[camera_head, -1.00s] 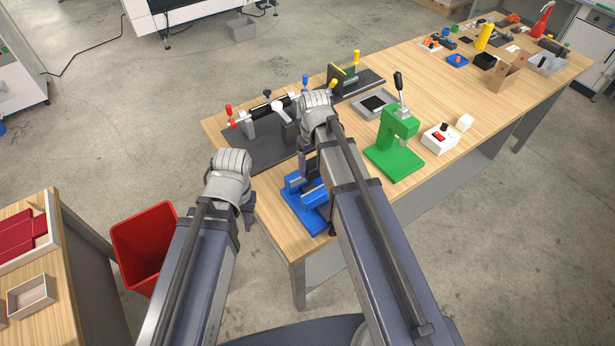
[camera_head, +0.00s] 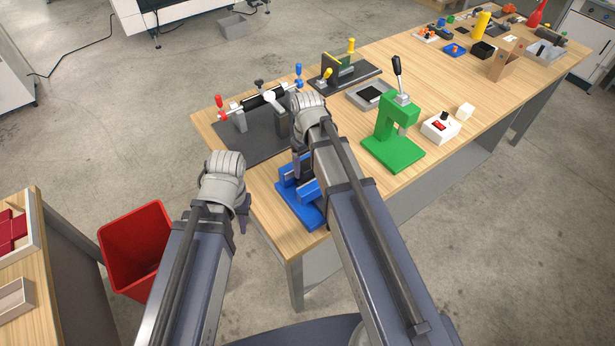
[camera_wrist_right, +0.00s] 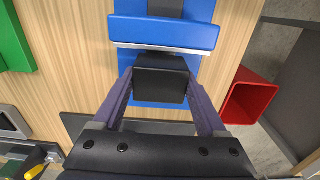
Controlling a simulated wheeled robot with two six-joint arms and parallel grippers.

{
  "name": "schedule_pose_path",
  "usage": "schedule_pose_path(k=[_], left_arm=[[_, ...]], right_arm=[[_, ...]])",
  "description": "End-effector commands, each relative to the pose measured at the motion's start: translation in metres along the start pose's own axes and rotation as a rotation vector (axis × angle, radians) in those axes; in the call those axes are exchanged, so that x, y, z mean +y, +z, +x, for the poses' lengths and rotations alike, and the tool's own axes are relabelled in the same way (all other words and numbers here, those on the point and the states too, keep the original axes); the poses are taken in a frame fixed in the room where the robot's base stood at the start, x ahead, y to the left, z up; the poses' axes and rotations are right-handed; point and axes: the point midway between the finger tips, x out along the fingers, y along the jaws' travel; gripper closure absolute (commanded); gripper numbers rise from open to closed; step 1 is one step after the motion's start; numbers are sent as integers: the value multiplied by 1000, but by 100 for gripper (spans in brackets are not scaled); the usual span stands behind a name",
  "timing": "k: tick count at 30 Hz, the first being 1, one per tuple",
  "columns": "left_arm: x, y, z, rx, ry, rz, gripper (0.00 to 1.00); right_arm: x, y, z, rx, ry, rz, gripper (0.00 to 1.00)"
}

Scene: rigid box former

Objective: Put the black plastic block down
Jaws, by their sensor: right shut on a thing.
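The black plastic block (camera_wrist_right: 160,88) is between the two fingers of my right gripper (camera_wrist_right: 161,76) in the right wrist view. That gripper is shut on it. The block is over the blue vise-like fixture (camera_wrist_right: 165,32), beside its grey-faced jaw. Whether it touches the fixture cannot be told. In the head view my right gripper (camera_head: 297,166) points down at the blue fixture (camera_head: 303,210), and my arm hides part of it. My left gripper (camera_head: 243,213) hangs off the table's left edge, away from the block; its finger opening cannot be made out.
A dark plate with a clamp fixture (camera_head: 245,140) lies behind the blue fixture. A green press (camera_head: 396,140) and a white box with a red display (camera_head: 441,128) stand to the right. A red bin (camera_head: 138,250) stands on the floor at left. Bare wood (camera_head: 262,200) lies left of the blue fixture.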

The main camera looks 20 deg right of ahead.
Motion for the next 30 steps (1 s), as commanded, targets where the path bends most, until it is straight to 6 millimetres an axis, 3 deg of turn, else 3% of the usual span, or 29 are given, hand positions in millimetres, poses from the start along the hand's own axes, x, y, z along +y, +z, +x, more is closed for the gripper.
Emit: schedule_pose_path(k=[11,24,25,30], left_arm=[[4,-2,37,0,0,-1,69],[4,-2,41,0,0,-1,69],[4,-2,40,0,0,-1,69],[4,-2,39,0,0,-1,69]], right_arm=[[0,0,38,0,0,0,98],[0,0,41,0,0,0,98],[0,0,40,0,0,0,23],[0,0,39,0,0,0,4]])
